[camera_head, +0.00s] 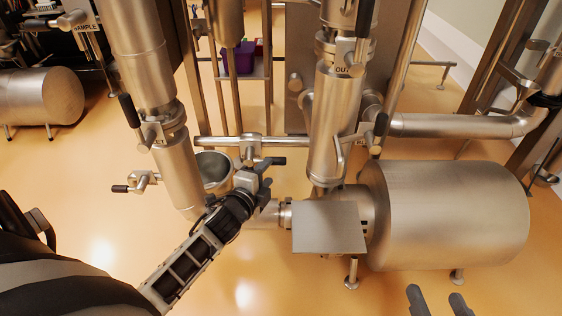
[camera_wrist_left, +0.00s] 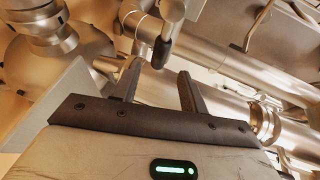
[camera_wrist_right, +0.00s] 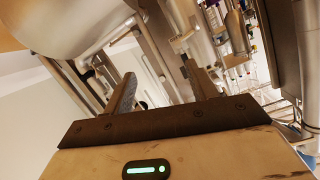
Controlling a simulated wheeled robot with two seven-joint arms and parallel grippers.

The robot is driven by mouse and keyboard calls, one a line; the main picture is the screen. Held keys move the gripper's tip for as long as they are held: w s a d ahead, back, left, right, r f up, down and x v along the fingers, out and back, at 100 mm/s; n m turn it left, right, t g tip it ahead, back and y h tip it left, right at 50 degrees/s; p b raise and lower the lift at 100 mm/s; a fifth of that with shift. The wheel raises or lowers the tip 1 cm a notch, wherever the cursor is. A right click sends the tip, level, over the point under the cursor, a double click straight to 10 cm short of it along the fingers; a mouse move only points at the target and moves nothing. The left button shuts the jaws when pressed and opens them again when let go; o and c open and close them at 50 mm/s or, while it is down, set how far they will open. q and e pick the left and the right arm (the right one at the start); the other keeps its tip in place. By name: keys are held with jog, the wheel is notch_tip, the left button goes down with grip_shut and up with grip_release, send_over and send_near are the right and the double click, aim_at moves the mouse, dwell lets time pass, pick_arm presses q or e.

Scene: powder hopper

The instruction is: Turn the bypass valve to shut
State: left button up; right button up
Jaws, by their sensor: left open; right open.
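A valve (camera_head: 250,145) sits on the horizontal cross pipe between the two upright steel columns; I take it as the bypass valve, though I can read no label on it. Its lever has a black grip (camera_head: 277,160) pointing right. My left gripper (camera_head: 264,180) is open just in front of this valve and hides part of it. In the left wrist view a black lever grip (camera_wrist_left: 161,53) lies just beyond the gap between my open left fingers (camera_wrist_left: 157,80). I cannot tell whether they touch it. My right gripper (camera_head: 436,300) is open and empty at the bottom right.
A flat steel plate (camera_head: 328,228) and a large steel cylinder (camera_head: 445,215) stand right of my left gripper. Another black-gripped lever (camera_head: 130,188) sticks out left. The column marked OUT (camera_head: 335,120) rises behind the plate. Orange floor (camera_head: 75,165) is clear at left.

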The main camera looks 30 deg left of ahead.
aim_at(276, 164)
pick_arm(q)
jog(key=b+x, duration=0.3)
jog(key=x, duration=0.6)
jog(key=shift+w, duration=0.3)
grip_shut()
pick_arm(e)
jog(key=shift+w+a+r+m+t+y, duration=0.25)
jog(key=shift+a+r+m+t+y, duration=0.25)
jog(key=shift+r+m+y, duration=0.15)
